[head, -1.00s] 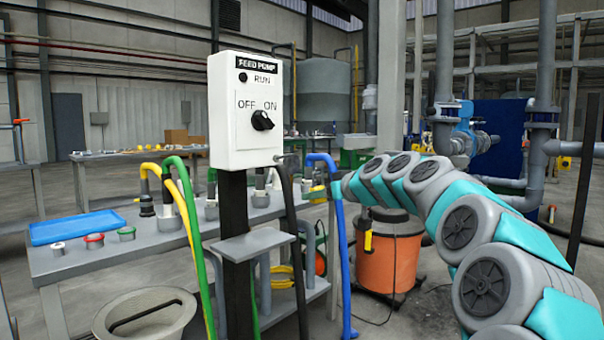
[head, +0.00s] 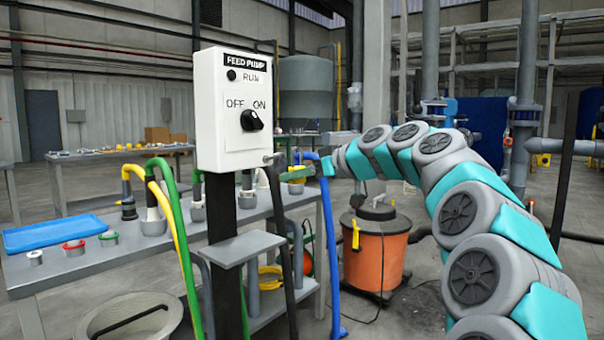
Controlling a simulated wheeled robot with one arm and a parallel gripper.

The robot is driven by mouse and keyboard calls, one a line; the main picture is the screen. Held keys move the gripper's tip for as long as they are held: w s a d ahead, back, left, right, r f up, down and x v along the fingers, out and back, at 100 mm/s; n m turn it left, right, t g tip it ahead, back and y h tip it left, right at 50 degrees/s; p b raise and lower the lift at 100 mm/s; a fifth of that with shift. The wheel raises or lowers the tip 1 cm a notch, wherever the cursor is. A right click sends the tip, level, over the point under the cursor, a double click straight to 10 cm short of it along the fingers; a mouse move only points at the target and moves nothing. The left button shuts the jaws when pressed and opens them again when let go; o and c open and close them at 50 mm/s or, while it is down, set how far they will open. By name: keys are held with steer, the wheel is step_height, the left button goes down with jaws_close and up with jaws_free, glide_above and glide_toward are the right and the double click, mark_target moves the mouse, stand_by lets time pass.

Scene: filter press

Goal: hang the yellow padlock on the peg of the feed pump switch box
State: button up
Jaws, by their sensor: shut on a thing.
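The white feed pump switch box (head: 233,110) stands on a dark post, with a RUN lamp and a black OFF/ON knob (head: 251,121) on its front. A short grey peg (head: 269,159) sticks out near the lower right edge of the box. My gripper (head: 304,172) is just to the right of the peg, reaching in from the right. It is shut on the yellow padlock (head: 296,169), which shows only as a small yellow patch at the fingertips. The padlock's shackle is too small to make out, and I cannot tell whether it touches the peg.
A grey shelf (head: 243,249) juts from the post below the box. Green, yellow, black and blue hoses hang around the post. Behind stands a bench with a blue tray (head: 58,234) and small cups. An orange drum (head: 376,255) stands on the floor below my arm.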

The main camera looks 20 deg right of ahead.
steer(key=p+x, duration=0.1)
steer(key=x, duration=0.7)
steer(key=shift+w+a+r, duration=0.15)
steer(key=shift+w+a, duration=0.05)
steer(key=shift+w, duration=0.1)
stand_by(0.6)
stand_by(0.6)
steer(key=o, duration=1.3)
